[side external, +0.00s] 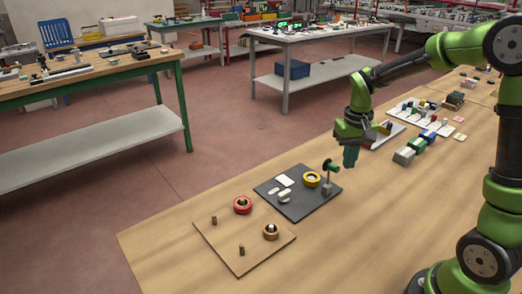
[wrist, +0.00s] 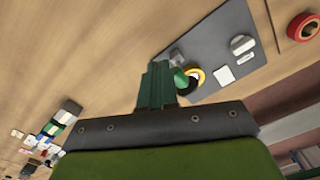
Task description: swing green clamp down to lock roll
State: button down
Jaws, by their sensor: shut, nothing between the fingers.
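In the wrist view the roll (wrist: 195,77) is partly hidden behind the round green clamp knob (wrist: 180,79) and my fingers. My gripper (side external: 350,157) is shut and empty, with its green fingers pointing down. It hangs above the table, right of the clamp in the side view. The shut fingers (wrist: 157,85) also show in the wrist view, close beside the clamp knob in the picture; I cannot tell whether they touch.
A wooden board (side external: 240,262) with a red roll (side external: 242,205), another roll (side external: 270,232) and two pegs lies left of the dark board. Racks with coloured blocks (side external: 405,155) stand to the right. The table's near middle is clear.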

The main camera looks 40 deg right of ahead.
aim_at(330, 163)
jog(key=shift+f, duration=2.95)
jog(key=shift+w+r, duration=0.15)
jog(key=shift+w, duration=0.8)
jog(key=shift+w+r, duration=0.2)
jog(key=shift+w, duration=0.8)
jog(key=shift+w+r, duration=0.15)
jog(key=shift+w, duration=0.8)
jog(key=shift+r, duration=3.5)
jog(key=s+a+r+n+t+y, duration=0.1)
jog(key=s+a+r+t, duration=0.2)
jog(key=s+a, duration=0.3)
jog(key=s+a+r+n+t+y, duration=0.1)
jog(key=s+a+r+t, duration=0.3)
jog(key=s, duration=0.7)
jog(key=a+r, duration=0.2)
jog(key=a, duration=0.1)
jog(key=shift+s+a, duration=0.15)
jog(key=shift+f, duration=0.1)
